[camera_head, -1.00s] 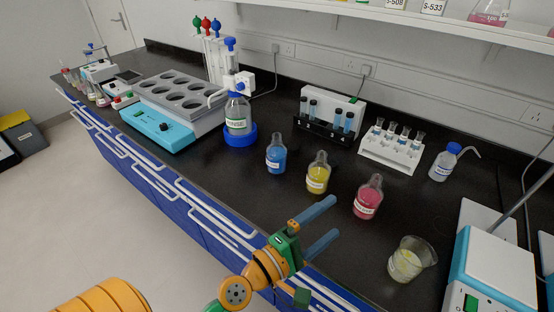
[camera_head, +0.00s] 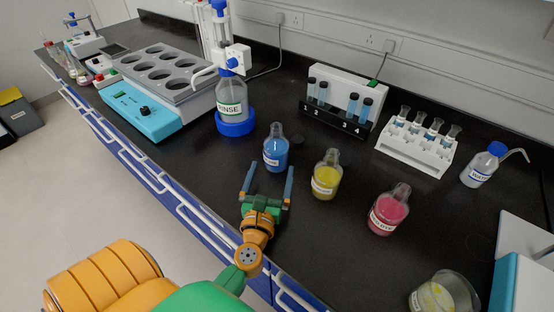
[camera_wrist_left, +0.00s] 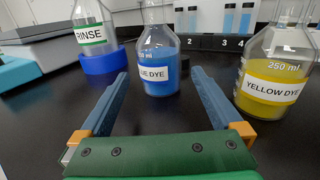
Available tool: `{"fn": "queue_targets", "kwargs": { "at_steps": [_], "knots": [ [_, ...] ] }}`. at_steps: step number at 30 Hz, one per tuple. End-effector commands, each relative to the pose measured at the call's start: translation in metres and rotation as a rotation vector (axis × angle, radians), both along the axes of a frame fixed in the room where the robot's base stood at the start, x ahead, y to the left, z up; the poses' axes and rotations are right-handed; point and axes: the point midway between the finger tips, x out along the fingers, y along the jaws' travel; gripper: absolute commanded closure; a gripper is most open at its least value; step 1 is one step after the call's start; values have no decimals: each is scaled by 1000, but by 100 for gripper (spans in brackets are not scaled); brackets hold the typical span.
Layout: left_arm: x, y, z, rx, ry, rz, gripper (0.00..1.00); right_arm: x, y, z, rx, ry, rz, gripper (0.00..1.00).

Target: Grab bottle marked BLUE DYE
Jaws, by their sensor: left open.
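The bottle marked BLUE DYE (camera_head: 276,152) is clear glass with blue liquid and a white label. It stands upright on the black bench. In the left wrist view the blue dye bottle (camera_wrist_left: 158,62) is straight ahead, its label partly readable as "UE DYE". My left gripper (camera_head: 267,182) is open and empty, low over the bench on the near side of the bottle. In the left wrist view its two blue fingers (camera_wrist_left: 160,78) point toward the bottle, one to each side, with the bottle beyond or near the tips. My right gripper is not in view.
The yellow dye bottle (camera_head: 326,178) stands close on the right, the red one (camera_head: 388,212) farther right. The RINSE bottle (camera_head: 232,98) in a blue ring stands to the left. A tube rack (camera_head: 338,118) is behind. A beaker (camera_head: 444,296) is at the front right.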

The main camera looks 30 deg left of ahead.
Motion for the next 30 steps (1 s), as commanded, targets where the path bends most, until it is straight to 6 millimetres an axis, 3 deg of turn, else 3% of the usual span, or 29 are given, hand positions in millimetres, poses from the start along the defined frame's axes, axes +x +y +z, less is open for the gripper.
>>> {"fn": "queue_targets", "kwargs": {
  "at_steps": [1,3,13,21,30],
  "knots": [
    [2,1,-13,4,-1,0,0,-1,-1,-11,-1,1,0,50],
    [13,5,-2,3,-2,-1,0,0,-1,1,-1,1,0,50],
    [65,29,-2,4,-2,0,0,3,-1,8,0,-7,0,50],
    [69,31,-3,2,0,-1,3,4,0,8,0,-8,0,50],
    [69,30,-3,2,0,-1,84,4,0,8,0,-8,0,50]
  ]
}}
